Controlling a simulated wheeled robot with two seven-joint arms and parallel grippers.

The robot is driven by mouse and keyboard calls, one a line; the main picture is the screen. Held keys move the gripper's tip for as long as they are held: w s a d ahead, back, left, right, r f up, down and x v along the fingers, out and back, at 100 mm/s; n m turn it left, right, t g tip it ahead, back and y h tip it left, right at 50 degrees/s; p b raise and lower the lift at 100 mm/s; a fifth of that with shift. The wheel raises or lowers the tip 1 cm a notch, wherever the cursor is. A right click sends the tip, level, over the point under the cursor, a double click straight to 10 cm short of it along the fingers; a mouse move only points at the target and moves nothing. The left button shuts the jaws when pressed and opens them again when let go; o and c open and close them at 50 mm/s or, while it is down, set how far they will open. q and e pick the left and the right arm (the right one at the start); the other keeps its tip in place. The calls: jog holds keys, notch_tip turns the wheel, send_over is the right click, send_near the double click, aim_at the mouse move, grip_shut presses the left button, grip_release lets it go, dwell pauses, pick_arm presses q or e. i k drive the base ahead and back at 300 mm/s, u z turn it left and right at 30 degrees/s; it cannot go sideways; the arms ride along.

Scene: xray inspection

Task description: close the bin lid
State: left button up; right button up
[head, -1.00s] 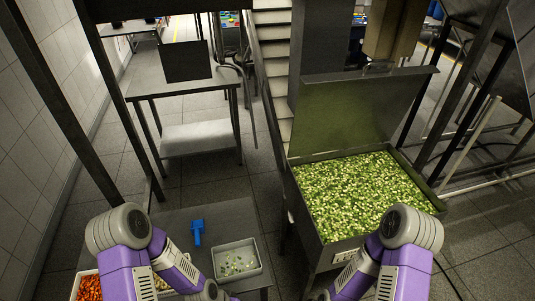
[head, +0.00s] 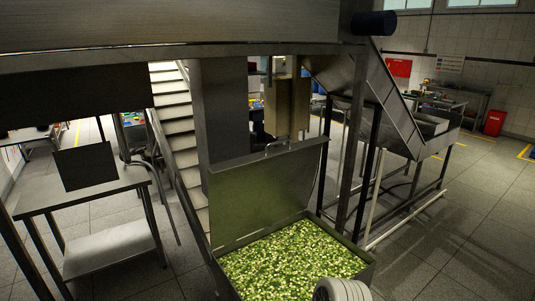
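The bin (head: 369,268) is a metal box filled with chopped green and white pieces (head: 290,262), at the bottom centre of the head view. Its lid (head: 265,194) stands open, raised upright along the bin's back edge, with a small handle at its top edge. The bin's front is cut off by the picture's lower edge. A rounded grey part of my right arm shows at the bottom, in front of the bin's right side. Neither gripper is in view.
A metal table (head: 80,190) with a lower shelf stands at the left. A stepped white conveyor (head: 178,125) rises behind the bin. Metal posts and a sloping chute (head: 385,100) stand to the right. Open tiled floor (head: 440,255) lies at the lower right.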

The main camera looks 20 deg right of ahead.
aim_at(249, 194)
jog(key=k, duration=0.5)
jog(key=z, duration=2.05)
jog(key=i, duration=1.35)
jog(key=u, duration=2.4)
